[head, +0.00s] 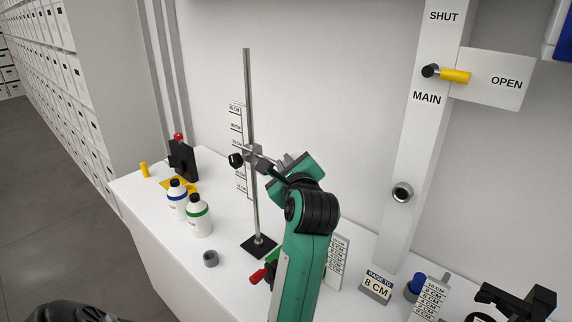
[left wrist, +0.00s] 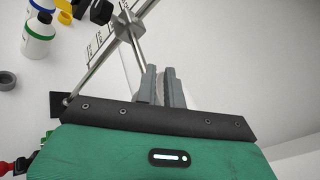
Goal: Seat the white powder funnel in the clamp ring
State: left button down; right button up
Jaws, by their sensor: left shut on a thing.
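My left gripper (head: 296,168) is at the clamp's height, right of the stand rod (head: 250,130). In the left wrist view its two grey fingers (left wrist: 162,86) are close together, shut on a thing. A pale white shape beside the fingers looks like the white funnel (left wrist: 134,72), but it barely stands out from the white background. In the head view the funnel is hidden behind my gripper. The clamp (head: 256,152) is fixed on the rod, and its arm runs right towards my gripper. Its ring is hidden, so I cannot tell whether the funnel touches it. My right gripper is not in view.
The stand base (head: 258,246) is on the white bench. Left are a blue-banded bottle (head: 177,199), a green-banded bottle (head: 199,216) and a grey ring (head: 210,258). Right are an 8 CM sign (head: 376,286) and a black bracket (head: 518,302). The bench's front left is clear.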

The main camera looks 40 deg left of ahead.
pick_arm(q)
jog(key=shift+f, duration=0.3)
jog(key=c, duration=1.4)
grip_release()
jog(key=shift+c, duration=0.2)
notch_tip(320, 180, up, 20)
jog(key=b, duration=0.4)
